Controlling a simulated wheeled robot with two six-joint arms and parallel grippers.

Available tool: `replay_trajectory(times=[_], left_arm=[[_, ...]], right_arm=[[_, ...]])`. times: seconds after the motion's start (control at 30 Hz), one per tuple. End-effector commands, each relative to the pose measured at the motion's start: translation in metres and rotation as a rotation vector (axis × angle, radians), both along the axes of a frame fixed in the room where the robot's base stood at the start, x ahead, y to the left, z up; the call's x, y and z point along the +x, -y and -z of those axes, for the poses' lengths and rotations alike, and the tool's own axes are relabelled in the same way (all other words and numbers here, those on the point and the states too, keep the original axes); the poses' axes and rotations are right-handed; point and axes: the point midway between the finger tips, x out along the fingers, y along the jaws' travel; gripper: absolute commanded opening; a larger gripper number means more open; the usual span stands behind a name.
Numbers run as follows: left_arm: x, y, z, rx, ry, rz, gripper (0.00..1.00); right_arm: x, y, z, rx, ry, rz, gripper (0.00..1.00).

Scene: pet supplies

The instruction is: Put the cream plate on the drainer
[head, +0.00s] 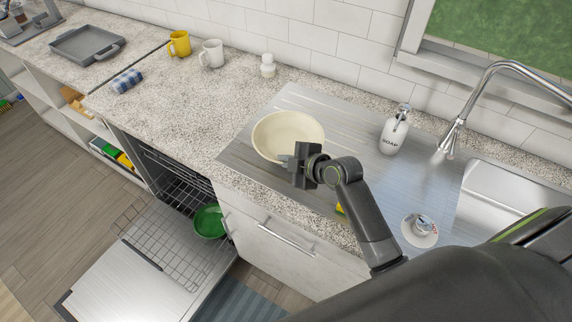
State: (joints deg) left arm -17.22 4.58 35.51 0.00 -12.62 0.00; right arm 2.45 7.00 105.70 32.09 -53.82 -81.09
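The cream plate (288,132), round and deep like a shallow bowl, appears over the left part of the ribbed metal drainer (246,158) beside the sink. It looks roughly level. I cannot tell whether it rests fully on the metal or is slightly above it. My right gripper (284,161) is at the plate's near rim, with its fingertips against or just in front of the rim. The gripper body hides part of that edge, and I cannot tell whether the fingers are closed on it. My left gripper is not in view.
A soap bottle (394,130) and the faucet (455,130) stand to the right. A white round item (419,229) sits near the sink (500,196). Yellow (179,43) and white mugs (211,54) stand at the back left. The dishwasher below is open, with a green bowl (208,222) inside.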

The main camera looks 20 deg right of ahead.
Motion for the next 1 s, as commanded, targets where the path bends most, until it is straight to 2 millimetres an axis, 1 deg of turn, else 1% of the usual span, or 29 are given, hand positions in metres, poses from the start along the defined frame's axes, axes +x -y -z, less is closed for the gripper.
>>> replay_trajectory(times=[0.07,0.3,0.4,0.67,0.77,0.87,1.0], left_arm=[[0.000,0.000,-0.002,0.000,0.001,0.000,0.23],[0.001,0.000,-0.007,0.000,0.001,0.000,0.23],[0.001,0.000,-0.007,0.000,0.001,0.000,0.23],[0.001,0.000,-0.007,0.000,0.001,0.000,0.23],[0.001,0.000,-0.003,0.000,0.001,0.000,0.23],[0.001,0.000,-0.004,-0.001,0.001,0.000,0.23],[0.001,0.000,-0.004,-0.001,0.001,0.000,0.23]], right_arm=[[0.001,0.000,0.004,0.000,0.005,0.000,0.00],[0.001,0.000,0.035,0.001,0.002,0.000,0.00],[0.001,0.000,0.042,-0.001,0.005,0.000,0.00],[0.001,0.000,0.043,-0.001,0.007,0.000,0.00],[0.001,0.000,0.046,-0.001,0.007,0.000,0.00],[0.000,0.000,0.047,-0.001,0.004,0.000,0.12],[0.000,0.000,0.047,0.000,0.003,0.000,0.12]])
